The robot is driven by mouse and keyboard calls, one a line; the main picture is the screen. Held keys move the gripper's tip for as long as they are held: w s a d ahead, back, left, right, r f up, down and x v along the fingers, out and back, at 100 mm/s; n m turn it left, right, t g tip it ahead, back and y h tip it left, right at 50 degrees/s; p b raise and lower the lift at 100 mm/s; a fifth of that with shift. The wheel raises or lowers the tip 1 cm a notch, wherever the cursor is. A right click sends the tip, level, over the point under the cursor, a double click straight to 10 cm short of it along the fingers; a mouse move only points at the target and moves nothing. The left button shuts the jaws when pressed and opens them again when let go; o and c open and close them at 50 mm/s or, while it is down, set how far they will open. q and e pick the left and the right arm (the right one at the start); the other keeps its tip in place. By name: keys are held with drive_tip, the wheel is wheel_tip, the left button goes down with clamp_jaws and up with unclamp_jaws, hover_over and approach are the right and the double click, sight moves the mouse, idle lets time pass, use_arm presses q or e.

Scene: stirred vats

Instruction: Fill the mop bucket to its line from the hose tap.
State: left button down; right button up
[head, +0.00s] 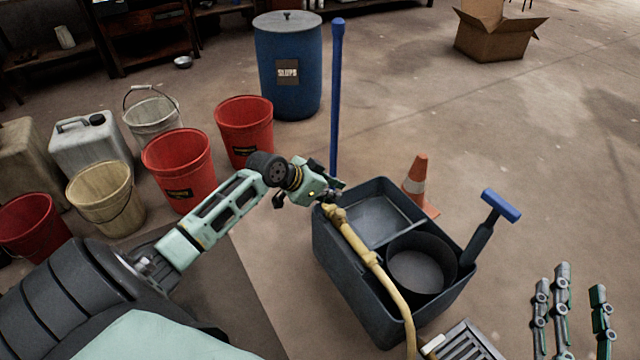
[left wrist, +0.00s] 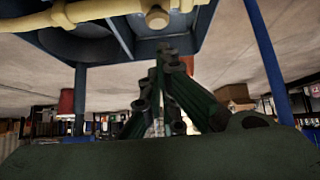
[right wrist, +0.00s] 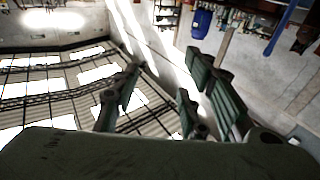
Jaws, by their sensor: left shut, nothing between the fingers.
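The dark grey mop bucket (head: 335,262) stands on the floor right of centre in the head view. It has a lighter rectangular part at the back left and a round black basket (head: 418,268) at the right. I cannot make out a fill line or water. A yellow hose pipe (head: 372,262) crosses above the bucket; it also shows in the left wrist view (left wrist: 110,10). My left gripper (head: 333,194) is shut and empty, close to the pipe's far end at the bucket's back left corner; contact is unclear. My right gripper (head: 575,305) is open and empty, right of the bucket.
A blue pole (head: 337,95) rises behind the bucket; a blue-topped handle (head: 500,206) sticks up at its right. An orange cone (head: 417,185) stands behind. Red buckets (head: 178,168) and a blue slops drum (head: 290,75) stand left and back.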

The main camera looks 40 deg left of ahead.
use_arm(q)
drive_tip(key=p+v, duration=0.1)
drive_tip(key=v, duration=0.4)
drive_tip(key=shift+s+r+p, duration=0.1)
drive_tip(key=shift+r+p, duration=0.1)
drive_tip(key=shift+p, duration=0.15)
use_arm(e)
wheel_tip(320, 180, down, 10)
drive_tip(key=s+d+g+h, duration=0.1)
drive_tip(key=s+d+g, duration=0.1)
drive_tip(key=g, duration=0.3)
drive_tip(key=shift+s+r+h, duration=0.15)
drive_tip(key=shift+h, duration=0.25)
